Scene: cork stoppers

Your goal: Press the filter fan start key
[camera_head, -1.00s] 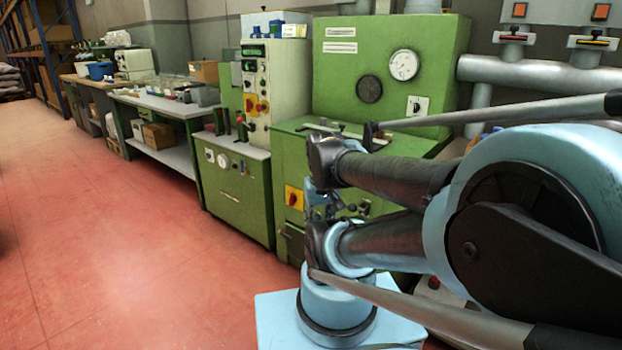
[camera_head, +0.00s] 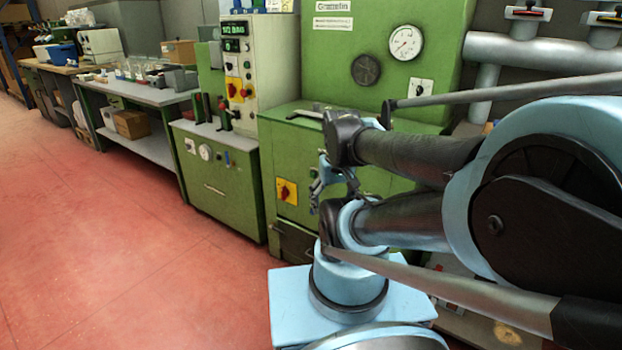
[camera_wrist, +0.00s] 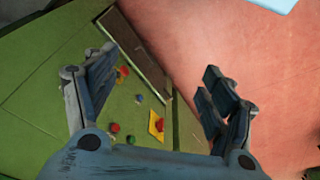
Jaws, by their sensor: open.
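Several small coloured buttons show on the front of a green machine (camera_wrist: 70,90) in the wrist view. Among them are a red button (camera_wrist: 115,127), a green button (camera_wrist: 130,139) and a yellow plate with a red knob (camera_wrist: 157,124). No label is readable, so I cannot tell which one is the filter fan start key. My gripper (camera_wrist: 158,70) is open and empty, its fingers spread in front of this panel. In the head view my gripper (camera_head: 330,185) is before the machine's green front, partly hidden by my arm, and a yellow switch plate (camera_head: 287,191) shows to its left.
A control cabinet (camera_head: 262,75) with a lit display and a low green cabinet (camera_head: 222,190) stand left of the machine. A workbench (camera_head: 150,95) lies farther left. Grey pipes (camera_head: 560,55) run at the right. The red floor (camera_head: 130,260) is clear at the left.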

